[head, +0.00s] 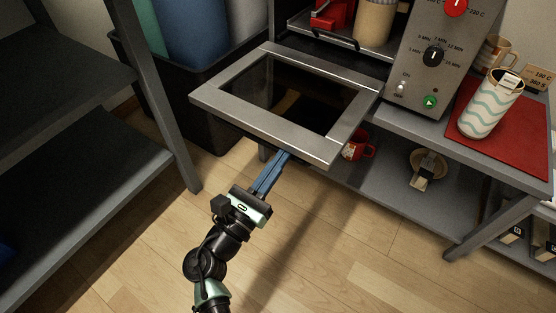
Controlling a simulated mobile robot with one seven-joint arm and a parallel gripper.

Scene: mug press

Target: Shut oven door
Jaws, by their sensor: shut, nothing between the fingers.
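The oven door (345,146) hangs open, lying roughly flat and sticking out from the oven (398,70) over the floor. It has a grey metal frame around a dark window.
A patterned cup (490,106) stands on a red mat (526,137) right of the oven. A red mug (357,146) sits on the shelf below. A dark bin (181,88) and a shelf post (165,110) stand left. The wooden floor in front is clear.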

